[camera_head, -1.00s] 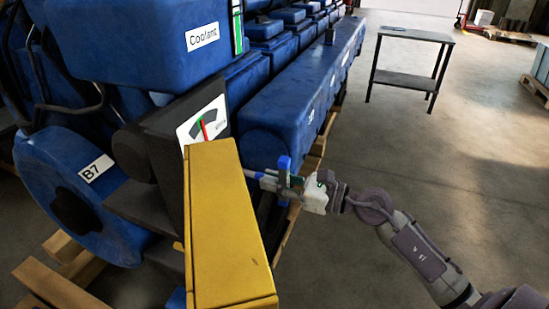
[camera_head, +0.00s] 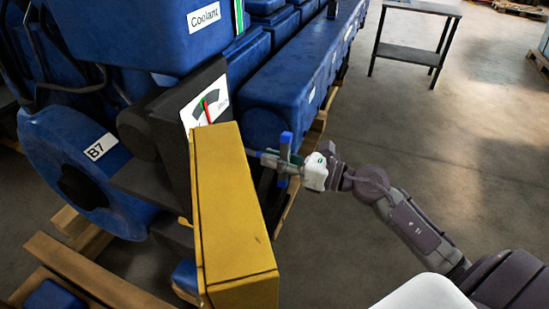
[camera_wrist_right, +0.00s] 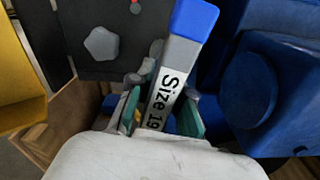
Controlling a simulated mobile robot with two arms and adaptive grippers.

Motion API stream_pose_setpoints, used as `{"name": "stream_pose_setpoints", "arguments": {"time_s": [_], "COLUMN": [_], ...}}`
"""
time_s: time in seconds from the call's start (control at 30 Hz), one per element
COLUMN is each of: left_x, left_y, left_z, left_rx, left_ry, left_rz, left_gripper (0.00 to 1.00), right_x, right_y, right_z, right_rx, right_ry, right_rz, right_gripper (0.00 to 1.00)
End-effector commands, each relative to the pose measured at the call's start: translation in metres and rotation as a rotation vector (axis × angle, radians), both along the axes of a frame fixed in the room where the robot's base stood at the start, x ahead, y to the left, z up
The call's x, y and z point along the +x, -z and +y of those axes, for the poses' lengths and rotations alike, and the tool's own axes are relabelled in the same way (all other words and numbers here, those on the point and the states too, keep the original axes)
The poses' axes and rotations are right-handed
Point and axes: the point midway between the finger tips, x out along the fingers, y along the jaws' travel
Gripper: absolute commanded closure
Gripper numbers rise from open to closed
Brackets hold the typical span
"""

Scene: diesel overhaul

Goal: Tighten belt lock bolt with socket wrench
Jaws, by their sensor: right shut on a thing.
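My right gripper (camera_head: 299,172) is shut on the socket wrench (camera_head: 285,150), just right of the yellow guard in the head view. The wrench has blue parts and a grey body. In the right wrist view the wrench (camera_wrist_right: 176,68) points up and away between the fingers, with a "Size 19" label and a blue end. A light grey hexagonal bolt head (camera_wrist_right: 101,43) shows on a dark plate left of the wrench, apart from it in the picture. I cannot tell whether the wrench's socket touches any bolt. My left gripper is not in view.
The yellow box-shaped guard (camera_head: 232,220) stands close left of the gripper. The blue engine (camera_head: 300,75) and a gauge with a red needle (camera_head: 205,103) lie behind it. Wooden pallet beams (camera_head: 85,270) lie below. A dark table (camera_head: 410,52) stands farther back; floor between is clear.

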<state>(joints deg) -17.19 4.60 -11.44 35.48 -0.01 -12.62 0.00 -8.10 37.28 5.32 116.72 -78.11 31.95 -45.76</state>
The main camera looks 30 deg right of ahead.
Motion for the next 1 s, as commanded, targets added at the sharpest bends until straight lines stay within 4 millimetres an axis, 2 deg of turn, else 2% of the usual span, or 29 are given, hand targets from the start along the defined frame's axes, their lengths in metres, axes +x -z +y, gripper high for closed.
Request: {"name": "stream_pose_setpoints", "arguments": {"time_s": [0.7,1.0], "left_x": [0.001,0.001], "left_y": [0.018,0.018], "left_z": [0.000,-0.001], "left_rx": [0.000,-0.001], "left_ry": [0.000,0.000], "left_rz": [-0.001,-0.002], "left_gripper": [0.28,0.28], "right_x": [-0.025,-0.027], "right_y": [0.001,0.000], "right_z": [-0.021,-0.023], "right_rx": [-0.002,-0.001], "right_ry": [0.001,0.000], "right_rz": [0.000,0.000], "right_gripper": [1.00,1.00]}}
